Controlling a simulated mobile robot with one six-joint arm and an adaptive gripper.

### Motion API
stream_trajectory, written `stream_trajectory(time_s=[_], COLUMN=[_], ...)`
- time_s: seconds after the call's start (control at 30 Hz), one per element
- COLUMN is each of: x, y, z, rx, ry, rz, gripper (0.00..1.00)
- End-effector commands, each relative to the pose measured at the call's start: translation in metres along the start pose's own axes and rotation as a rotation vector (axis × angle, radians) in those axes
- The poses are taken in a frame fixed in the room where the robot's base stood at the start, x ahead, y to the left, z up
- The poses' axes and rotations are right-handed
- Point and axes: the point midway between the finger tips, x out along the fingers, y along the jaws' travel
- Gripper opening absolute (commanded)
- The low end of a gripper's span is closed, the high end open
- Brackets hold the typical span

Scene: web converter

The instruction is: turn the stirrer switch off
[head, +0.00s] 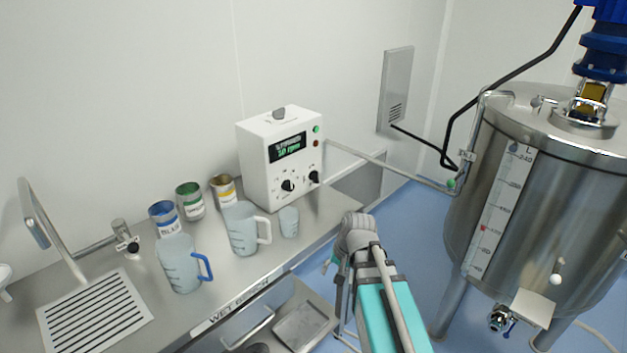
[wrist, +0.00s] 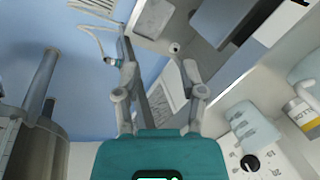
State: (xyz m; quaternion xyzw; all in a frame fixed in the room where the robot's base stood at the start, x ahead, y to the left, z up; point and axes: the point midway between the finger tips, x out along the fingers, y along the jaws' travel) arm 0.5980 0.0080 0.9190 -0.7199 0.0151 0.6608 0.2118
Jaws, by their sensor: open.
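The stirrer control box (head: 257,172) is white and stands upright at the back right of the bench in the head view. Its dark display shows green text, with a green and a red light beside it. Two black knobs, a left knob (head: 288,185) and a right knob (head: 314,177), sit low on its front. I cannot tell which way they point. In the wrist view a white surface with a black knob (wrist: 250,162) shows at the lower right. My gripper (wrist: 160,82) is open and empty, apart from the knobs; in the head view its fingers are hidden.
A small cup (head: 289,222), a large jug (head: 243,230) and a blue-handled jug (head: 180,267) stand on the bench. Several paint tins are behind them. A sink tap (head: 35,225) is at the left. A steel tank (head: 540,200) with a pipe stands right.

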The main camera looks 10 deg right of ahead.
Motion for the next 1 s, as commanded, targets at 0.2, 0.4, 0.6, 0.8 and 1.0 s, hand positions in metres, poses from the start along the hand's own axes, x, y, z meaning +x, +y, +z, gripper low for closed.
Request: stream_trajectory(time_s=[0.2, 0.4, 0.6, 0.8, 1.0], x=[0.019, 0.013, -0.001, -0.023, -0.044], y=[-0.030, -0.048, -0.052, -0.041, -0.021], z=[-0.064, -0.123, -0.180, -0.241, -0.286], rx=[0.370, 0.728, 1.051, 1.375, 1.610], ry=[0.022, -0.024, -0.125, -0.298, -0.488], rz=[-0.302, -0.589, -0.850, -1.122, -1.326], gripper=[0.53, 0.53, 0.53, 0.53, 0.53])
